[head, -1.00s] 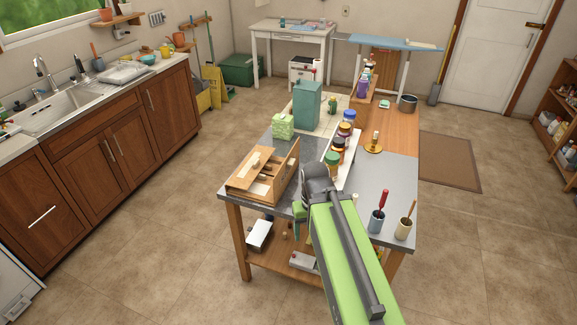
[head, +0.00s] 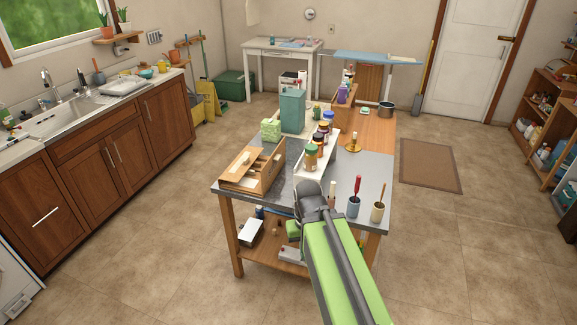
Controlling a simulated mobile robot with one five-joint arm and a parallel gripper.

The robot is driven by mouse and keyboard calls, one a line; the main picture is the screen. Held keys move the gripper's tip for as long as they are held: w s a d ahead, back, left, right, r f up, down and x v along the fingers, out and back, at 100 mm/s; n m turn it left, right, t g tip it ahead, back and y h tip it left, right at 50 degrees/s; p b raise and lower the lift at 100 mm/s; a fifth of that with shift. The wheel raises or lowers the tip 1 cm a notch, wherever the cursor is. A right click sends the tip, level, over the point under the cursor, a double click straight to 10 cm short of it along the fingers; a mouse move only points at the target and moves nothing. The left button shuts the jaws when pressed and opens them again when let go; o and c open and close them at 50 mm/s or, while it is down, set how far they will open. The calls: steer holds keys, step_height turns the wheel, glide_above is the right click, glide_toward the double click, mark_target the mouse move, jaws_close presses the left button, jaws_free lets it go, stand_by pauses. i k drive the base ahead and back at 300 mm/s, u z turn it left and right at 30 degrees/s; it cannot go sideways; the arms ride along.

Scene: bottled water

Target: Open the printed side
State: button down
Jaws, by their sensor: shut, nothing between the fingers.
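No printed side can be made out in the head view. Boxes in view on the workbench (head: 300,180) are a teal upright box (head: 292,112), a small light-green box (head: 271,130) and an open wooden box with dividers (head: 268,177). My green arm reaches up from the bottom of the picture to the bench's near edge.
A white tray with several jars (head: 312,157) stands mid-bench. Two cups with tools, dark (head: 353,207) and cream (head: 377,212), stand near the right front corner. A white box (head: 251,233) lies on the lower shelf (head: 262,251). Floor is clear on both sides.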

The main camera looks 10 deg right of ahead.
mark_target(266, 171)
steer(key=u, duration=0.55)
steer(key=i, duration=0.65)
steer(key=u, duration=0.55)
steer(key=i, duration=0.5)
steer(key=u, duration=0.3)
